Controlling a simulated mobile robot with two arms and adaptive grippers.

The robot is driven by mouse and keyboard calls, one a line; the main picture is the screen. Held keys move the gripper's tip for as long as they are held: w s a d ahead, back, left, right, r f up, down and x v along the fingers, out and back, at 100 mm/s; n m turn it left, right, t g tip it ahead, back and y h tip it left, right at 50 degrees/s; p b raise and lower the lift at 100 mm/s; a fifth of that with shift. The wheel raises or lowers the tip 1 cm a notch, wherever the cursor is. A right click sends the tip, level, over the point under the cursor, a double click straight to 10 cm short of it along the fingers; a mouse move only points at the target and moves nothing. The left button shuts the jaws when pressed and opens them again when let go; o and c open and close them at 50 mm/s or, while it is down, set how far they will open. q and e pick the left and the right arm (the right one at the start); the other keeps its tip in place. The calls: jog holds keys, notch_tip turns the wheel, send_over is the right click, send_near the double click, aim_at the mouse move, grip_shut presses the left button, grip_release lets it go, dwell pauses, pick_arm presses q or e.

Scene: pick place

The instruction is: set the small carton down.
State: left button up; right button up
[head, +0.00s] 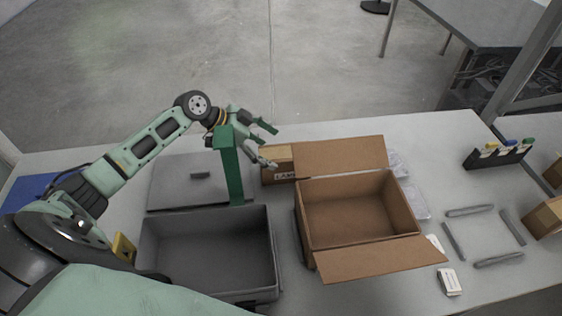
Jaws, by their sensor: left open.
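The small carton (277,174) is brown with dark lettering on its front. In the head view it stands on the table, just behind and left of the large open cardboard box, whose raised flap hides part of it. My left gripper (270,147) is open above the carton's left end, its fingers spread. One finger appears close to the carton's top; whether they touch I cannot tell. My right gripper is not in view.
The open cardboard box (335,236) is empty. A black holder (493,155), a grey square outline (498,261) and more cartons (546,217) are at right.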

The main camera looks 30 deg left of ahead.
aim_at(277, 153)
pick_arm(q)
jog(key=x, duration=0.3)
jog(key=shift+w+p, duration=0.2)
jog(key=shift+p, duration=0.2)
jog(key=p+x, duration=0.1)
jog(key=x, duration=0.2)
jog(key=shift+w+a+f, duration=0.1)
jog(key=shift+w+f, duration=0.1)
jog(key=shift+w, duration=0.05)
jog(key=shift+w+d+f, duration=0.2)
jog(key=shift+f, duration=0.2)
jog(key=c, duration=1.5)
jog(key=shift+c, duration=1.4)
jog(key=shift+r, duration=0.1)
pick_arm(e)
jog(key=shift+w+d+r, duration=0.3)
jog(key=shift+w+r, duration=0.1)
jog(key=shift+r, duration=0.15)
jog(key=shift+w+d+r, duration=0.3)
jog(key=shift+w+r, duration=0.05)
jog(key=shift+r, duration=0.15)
pick_arm(q)
jog(key=shift+r, duration=0.1)
